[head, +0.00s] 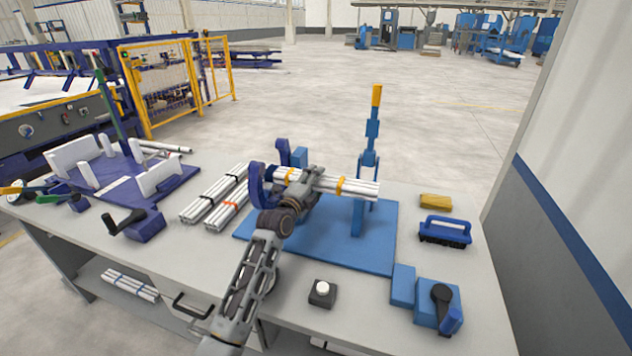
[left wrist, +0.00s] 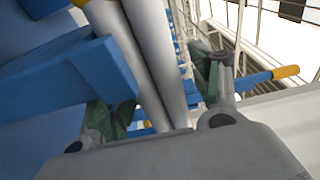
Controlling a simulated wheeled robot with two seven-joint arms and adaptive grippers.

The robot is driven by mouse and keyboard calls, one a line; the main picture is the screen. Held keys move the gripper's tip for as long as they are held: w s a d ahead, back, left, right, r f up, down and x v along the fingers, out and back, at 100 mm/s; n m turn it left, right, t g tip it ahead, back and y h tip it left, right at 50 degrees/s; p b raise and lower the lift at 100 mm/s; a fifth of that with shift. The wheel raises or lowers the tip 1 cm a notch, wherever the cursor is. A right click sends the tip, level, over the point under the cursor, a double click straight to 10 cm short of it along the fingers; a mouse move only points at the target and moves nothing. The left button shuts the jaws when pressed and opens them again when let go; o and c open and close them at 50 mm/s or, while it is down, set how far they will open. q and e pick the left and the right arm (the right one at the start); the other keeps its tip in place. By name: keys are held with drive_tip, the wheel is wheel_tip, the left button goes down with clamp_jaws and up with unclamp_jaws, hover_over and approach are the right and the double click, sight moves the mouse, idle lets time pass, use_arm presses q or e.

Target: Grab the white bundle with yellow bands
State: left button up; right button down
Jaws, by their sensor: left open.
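The white bundle with yellow bands (head: 358,188) lies roughly level across the blue fixture (head: 350,247), with its left part by a dark blue curved holder (head: 258,188). My left gripper (head: 308,184) is at the middle of the bundle, between the two yellow bands, and partly hides it. In the left wrist view, the white pipes (left wrist: 152,55) run between the two spread fingers of the gripper (left wrist: 158,92). The jaws are open around the bundle; whether a pad touches it I cannot tell. My right gripper is not in view.
An upright blue lever with a yellow handle (head: 376,96) stands behind the bundle. Other white pipe bundles (head: 222,193) lie to the left. A blue brush (head: 445,231), a yellow block (head: 436,202) and a black button box (head: 322,293) sit on the table (head: 190,262).

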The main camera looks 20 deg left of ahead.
use_arm(q)
drive_tip(key=c, duration=1.4)
drive_tip(key=shift+o, duration=0.2)
drive_tip(key=shift+r, duration=0.2)
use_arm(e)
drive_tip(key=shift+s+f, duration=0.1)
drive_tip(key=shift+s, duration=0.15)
